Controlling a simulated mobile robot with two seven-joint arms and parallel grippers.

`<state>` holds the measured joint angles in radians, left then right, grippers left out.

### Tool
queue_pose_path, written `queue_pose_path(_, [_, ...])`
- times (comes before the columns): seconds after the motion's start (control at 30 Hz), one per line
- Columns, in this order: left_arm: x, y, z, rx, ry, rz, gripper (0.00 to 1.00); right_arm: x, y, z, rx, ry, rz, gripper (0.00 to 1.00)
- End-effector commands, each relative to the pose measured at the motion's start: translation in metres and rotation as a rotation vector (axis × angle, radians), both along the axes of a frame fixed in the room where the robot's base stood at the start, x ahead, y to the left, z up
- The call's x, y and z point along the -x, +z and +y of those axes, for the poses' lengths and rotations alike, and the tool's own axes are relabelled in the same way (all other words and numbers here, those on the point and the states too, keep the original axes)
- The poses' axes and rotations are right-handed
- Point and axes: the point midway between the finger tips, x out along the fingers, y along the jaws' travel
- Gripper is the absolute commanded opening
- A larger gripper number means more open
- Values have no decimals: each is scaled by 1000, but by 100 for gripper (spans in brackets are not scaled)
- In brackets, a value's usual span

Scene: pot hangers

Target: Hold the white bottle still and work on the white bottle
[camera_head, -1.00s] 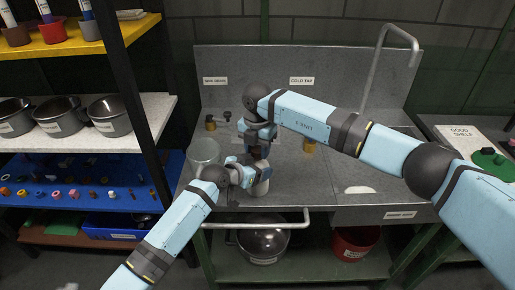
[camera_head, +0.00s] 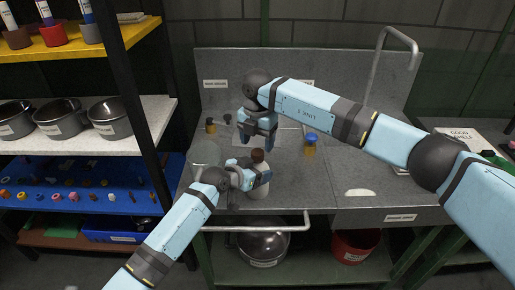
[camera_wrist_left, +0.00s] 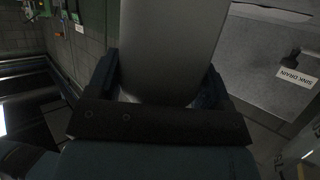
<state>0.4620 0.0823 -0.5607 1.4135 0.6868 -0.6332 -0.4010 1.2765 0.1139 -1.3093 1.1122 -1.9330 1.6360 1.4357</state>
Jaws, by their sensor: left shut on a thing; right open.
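The white bottle (camera_head: 258,191) stands upright on the grey sink counter, with a brown cap (camera_head: 258,155) on top. My left gripper (camera_head: 258,179) is shut around the bottle's body from the left and hides much of it. In the left wrist view the bottle (camera_wrist_left: 170,45) is a large pale cylinder between the two fingers. My right gripper (camera_head: 257,142) is open, pointing down just above the cap. The cap looks apart from its fingers, but the exact gap is hard to tell.
A clear jar (camera_head: 204,153) stands left of the bottle. An amber bottle with a blue top (camera_head: 310,144) stands to the right, and small bottles (camera_head: 211,126) stand behind. A counter rail (camera_head: 255,227) runs in front. A tall tap (camera_head: 376,80) rises at the back right.

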Motion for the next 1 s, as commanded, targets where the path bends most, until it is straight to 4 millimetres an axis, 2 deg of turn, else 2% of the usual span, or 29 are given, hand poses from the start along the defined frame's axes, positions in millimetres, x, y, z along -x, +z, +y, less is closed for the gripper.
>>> queue_pose_path(0.13, [0,0,0,-1,0,1,7,0,10,0,0,-37,0,63])
queue_pose_path(0.33, [0,0,0,-1,0,1,7,0,33,0,-2,-230,-1,63])
queue_pose_path(0.47, [0,-1,0,-1,0,1,7,0,36,0,1,-295,1,63])
queue_pose_path(0.67, [0,0,0,-1,0,1,7,1,19,0,1,-300,3,63])
queue_pose_path(1.0, [0,0,0,-1,0,1,7,0,-32,0,0,-299,2,63])
